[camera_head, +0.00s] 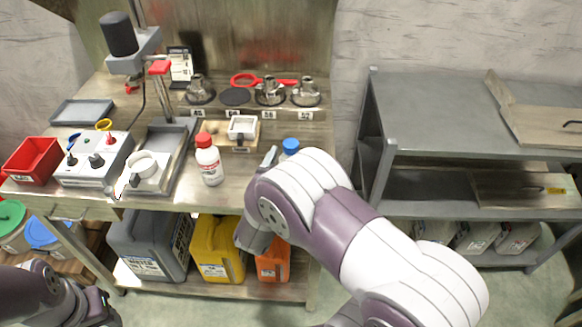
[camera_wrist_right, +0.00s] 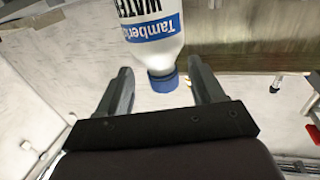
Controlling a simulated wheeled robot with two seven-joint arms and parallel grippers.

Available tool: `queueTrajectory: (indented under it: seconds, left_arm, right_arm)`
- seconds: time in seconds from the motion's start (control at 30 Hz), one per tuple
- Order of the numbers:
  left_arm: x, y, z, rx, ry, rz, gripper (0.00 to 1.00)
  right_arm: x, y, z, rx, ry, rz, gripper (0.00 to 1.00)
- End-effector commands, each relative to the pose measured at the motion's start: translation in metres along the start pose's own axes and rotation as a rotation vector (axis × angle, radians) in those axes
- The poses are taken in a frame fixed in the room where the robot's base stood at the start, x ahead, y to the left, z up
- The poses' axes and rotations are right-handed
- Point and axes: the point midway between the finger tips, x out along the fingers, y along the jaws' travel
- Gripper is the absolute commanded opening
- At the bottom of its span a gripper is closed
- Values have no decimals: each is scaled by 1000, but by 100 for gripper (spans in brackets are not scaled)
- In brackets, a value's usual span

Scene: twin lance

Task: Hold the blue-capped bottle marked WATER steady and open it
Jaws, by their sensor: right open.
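The blue-capped bottle stands at the front right of the workbench. In the head view only its blue cap (camera_head: 290,146) shows, the rest being hidden behind my right arm. In the right wrist view the bottle (camera_wrist_right: 152,32) is upside down, with WATER on its label and the cap (camera_wrist_right: 163,82) toward me. My right gripper (camera_wrist_right: 161,78) is open, with one finger on each side of the cap and gaps showing. One finger of my right gripper (camera_head: 278,155) shows left of the cap in the head view. My left arm shows at the lower left, without clear fingers.
A white bottle with a red cap (camera_head: 209,160) stands left of the blue cap. A white dish (camera_head: 242,127) lies behind them. Metal fittings (camera_head: 270,92) line the back of the bench. A grey shelf unit (camera_head: 440,135) stands right. Jerrycans (camera_head: 218,248) sit below.

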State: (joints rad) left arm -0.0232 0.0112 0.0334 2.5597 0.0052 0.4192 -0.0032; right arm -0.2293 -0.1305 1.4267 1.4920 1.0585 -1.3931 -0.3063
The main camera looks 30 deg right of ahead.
Motion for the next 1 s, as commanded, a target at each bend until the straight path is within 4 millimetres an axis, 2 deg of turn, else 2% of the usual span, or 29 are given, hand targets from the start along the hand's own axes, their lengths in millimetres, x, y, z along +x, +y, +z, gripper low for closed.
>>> queueTrajectory:
  seconds: [0.3, 0.57, 0.7, 0.77, 0.8, 1.0]
  left_arm:
    - [-3, 0, 0, 0, 0, 0, 43]
    - [-3, 0, 0, 0, 0, 0, 43]
    - [-3, 0, 0, 0, 0, 0, 43]
    - [-3, 0, 0, 0, 0, 0, 43]
    - [-3, 0, 0, 0, 0, 0, 43]
    - [-3, 0, 0, 0, 0, 0, 43]
  right_arm:
    - [51, -2, 4, 1, -1, 1, 67]
    - [55, -3, 4, 0, -1, -2, 67]
    - [55, -3, 4, 0, -1, -2, 22]
    - [55, -3, 4, 0, -1, -2, 2]
    - [55, -3, 4, 0, -1, -2, 0]
    - [55, -3, 4, 1, 0, -2, 0]
